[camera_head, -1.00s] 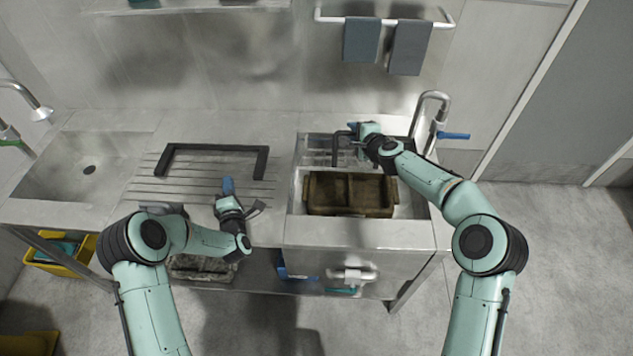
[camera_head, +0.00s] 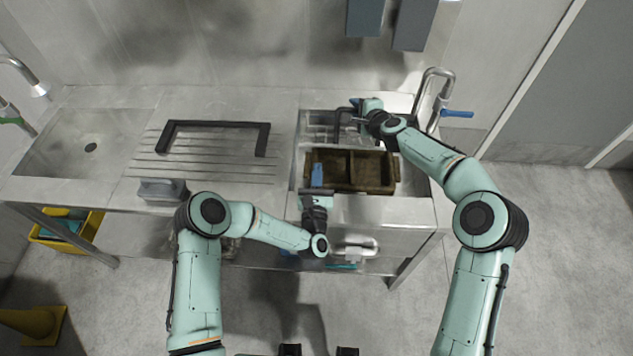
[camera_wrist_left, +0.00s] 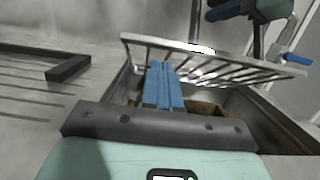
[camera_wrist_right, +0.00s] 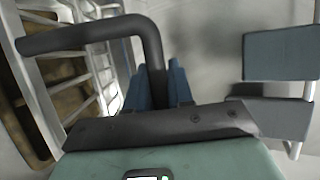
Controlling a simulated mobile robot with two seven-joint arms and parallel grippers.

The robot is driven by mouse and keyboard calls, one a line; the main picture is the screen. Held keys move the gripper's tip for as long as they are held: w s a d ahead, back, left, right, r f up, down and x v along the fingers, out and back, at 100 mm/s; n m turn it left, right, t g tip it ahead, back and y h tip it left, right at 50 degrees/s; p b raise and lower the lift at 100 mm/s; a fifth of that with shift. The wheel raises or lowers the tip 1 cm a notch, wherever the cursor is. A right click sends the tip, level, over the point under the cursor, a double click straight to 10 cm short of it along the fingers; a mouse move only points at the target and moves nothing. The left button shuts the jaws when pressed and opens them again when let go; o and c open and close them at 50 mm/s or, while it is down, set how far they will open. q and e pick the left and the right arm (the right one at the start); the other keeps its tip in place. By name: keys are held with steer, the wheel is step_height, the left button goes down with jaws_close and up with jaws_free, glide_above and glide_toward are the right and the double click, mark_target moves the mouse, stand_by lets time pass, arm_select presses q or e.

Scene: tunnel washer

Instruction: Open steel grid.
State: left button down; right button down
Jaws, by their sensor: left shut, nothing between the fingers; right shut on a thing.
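The steel grid (camera_head: 318,130) is at the back of the right-hand basin. In the left wrist view the grid (camera_wrist_left: 215,65) looks raised at an angle above the basin, with its bars showing. Its black bent handle (camera_wrist_right: 90,34) fills the upper left of the right wrist view. My right gripper (camera_head: 356,104) is shut on this handle, its blue fingers (camera_wrist_right: 160,88) around the handle's end. My left gripper (camera_head: 317,176) is shut and empty over the front left of the basin. Its blue fingers (camera_wrist_left: 163,85) are together, pointing towards the grid, apparently without holding it.
A brown two-part tray (camera_head: 372,170) sits in the basin below the grid. A tap with a blue lever (camera_head: 456,114) stands at the basin's right. A black frame (camera_head: 213,125) lies on the ribbed drainboard at left. Grey towels (camera_head: 413,25) hang on the back wall.

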mark_target(318, 146)
arm_select(q)
steer(key=shift+w+r, duration=0.2)
steer(key=shift+w, duration=0.95)
steer(key=shift+w+r, duration=0.2)
steer(key=shift+w, duration=0.9)
steer(key=shift+r, duration=0.1)
arm_select(e)
steer(key=shift+r, duration=0.1)
arm_select(q)
steer(key=shift+w+a+r+g, duration=0.1)
steer(key=shift+w+r+g, duration=0.05)
steer(key=shift+r, duration=0.2)
steer(key=shift+w+a+r+g, duration=0.1)
steer(key=shift+r+g, duration=0.05)
steer(key=shift+r, duration=0.2)
steer(key=shift+w+r, duration=0.2)
steer(key=shift+r, duration=0.25)
arm_select(e)
steer(key=shift+a, duration=0.2)
steer(key=c, duration=1.2)
jaws_free()
steer(key=shift+f, duration=0.2)
steer(key=shift+o, duration=0.5)
steer(key=shift+d, duration=0.1)
arm_select(q)
steer(key=shift+d, duration=0.2)
arm_select(e)
steer(key=shift+s+d, duration=0.1)
steer(key=shift+s, duration=0.05)
